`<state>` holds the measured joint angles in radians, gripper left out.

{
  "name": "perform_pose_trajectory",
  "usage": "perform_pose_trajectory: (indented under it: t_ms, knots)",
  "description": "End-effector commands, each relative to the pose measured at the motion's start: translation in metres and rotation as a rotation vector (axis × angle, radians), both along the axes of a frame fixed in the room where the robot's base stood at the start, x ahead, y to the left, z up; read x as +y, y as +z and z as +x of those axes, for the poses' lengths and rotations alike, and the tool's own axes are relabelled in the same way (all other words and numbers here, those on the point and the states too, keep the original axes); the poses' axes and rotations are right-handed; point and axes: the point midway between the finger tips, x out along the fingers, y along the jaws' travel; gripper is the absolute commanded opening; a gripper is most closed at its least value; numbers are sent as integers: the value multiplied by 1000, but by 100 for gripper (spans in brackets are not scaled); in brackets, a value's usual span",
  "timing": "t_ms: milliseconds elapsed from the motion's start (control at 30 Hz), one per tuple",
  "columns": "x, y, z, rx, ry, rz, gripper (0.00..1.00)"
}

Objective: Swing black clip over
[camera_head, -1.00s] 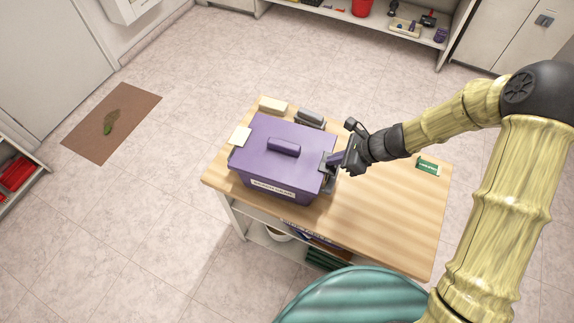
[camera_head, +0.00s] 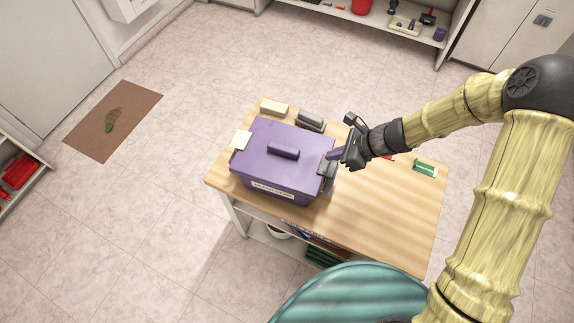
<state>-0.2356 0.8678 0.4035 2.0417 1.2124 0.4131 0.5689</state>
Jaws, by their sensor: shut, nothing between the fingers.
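A purple box with a lid (camera_head: 262,150) stands on the wooden table, with a dark handle (camera_head: 284,150) on top and a pale label on its front. The black clip (camera_head: 326,171) is at the box's right end, partly hidden by my gripper; its exact position is hard to tell. My gripper (camera_head: 343,155) is just to the right of the clip and the box's upper right edge. It is shut with nothing in it. I cannot tell whether its tips touch the clip.
The wooden table (camera_head: 385,215) has free room on its right. A cream block (camera_head: 274,107), a grey object (camera_head: 311,119) and a green card (camera_head: 425,166) lie on it. A pale pad (camera_head: 241,140) is at the box's left corner.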

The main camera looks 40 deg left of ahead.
Motion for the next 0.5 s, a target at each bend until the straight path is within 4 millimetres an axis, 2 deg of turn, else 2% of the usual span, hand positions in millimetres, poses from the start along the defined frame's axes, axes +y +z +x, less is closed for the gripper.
perform_pose_trajectory:
  t_ms: [200, 500]
  knots:
    - [0, 12, 0, -1, 1, 0, 0]
    - [0, 11, 0, -1, 1, 0, 0]
